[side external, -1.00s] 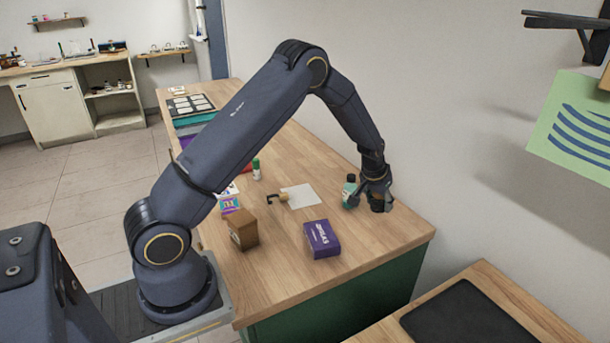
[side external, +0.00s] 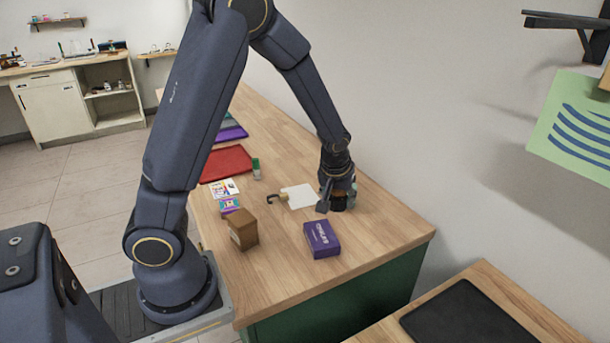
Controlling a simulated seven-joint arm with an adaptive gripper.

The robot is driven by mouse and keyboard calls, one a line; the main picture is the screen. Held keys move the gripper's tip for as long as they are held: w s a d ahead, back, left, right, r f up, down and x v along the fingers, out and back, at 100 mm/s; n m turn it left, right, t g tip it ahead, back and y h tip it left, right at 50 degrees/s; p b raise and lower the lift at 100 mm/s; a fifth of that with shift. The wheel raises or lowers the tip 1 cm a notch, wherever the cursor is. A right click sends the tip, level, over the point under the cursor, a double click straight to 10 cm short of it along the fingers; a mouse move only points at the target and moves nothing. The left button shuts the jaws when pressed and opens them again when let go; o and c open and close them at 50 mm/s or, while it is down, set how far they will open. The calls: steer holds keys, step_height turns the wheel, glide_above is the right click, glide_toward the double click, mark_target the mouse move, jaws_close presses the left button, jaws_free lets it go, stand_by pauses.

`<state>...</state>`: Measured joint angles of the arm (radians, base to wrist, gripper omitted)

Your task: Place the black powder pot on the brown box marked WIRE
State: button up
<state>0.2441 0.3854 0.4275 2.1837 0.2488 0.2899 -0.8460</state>
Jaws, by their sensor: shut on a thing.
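My gripper (side external: 337,198) is shut on the black powder pot (side external: 339,204), a small dark round pot that shows just below the fingers. I cannot tell how far the pot is above the wooden table. The brown box (side external: 243,230) stands on the table to the left and nearer the camera, with clear room between it and my gripper. Its top looks bare, and its marking is too small to read.
A purple box (side external: 322,239) lies between my gripper and the table's front edge. A white sheet (side external: 299,196) and a small dark hooked tool (side external: 277,198) lie left of the gripper. A green-labelled bottle (side external: 256,168) and a red tray (side external: 226,163) are farther back.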

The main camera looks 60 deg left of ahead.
steer(key=s+a+n+g+y, duration=0.1)
steer(key=s+a+n+g, duration=0.3)
steer(key=s+a+n, duration=0.5)
step_height(320, 180, up, 4)
steer(key=n+g+h, duration=0.2)
steer(key=n+g, duration=0.1)
steer(key=n, duration=0.8)
glide_above(236, 217)
steer(key=shift+y, duration=0.3)
steer(key=shift+w+d+f, duration=0.15)
steer(key=shift+w+f, duration=0.05)
steer(key=shift+f, duration=1)
steer(key=shift+w+d+f, duration=0.1)
steer(key=shift+w+f, duration=0.1)
steer(key=shift+f, duration=0.95)
steer(key=shift+w+d+f, duration=0.15)
steer(key=shift+w+f, duration=0.05)
steer(key=shift+f, duration=1)
steer(key=o, duration=1.2)
steer(key=shift+f, duration=0.15)
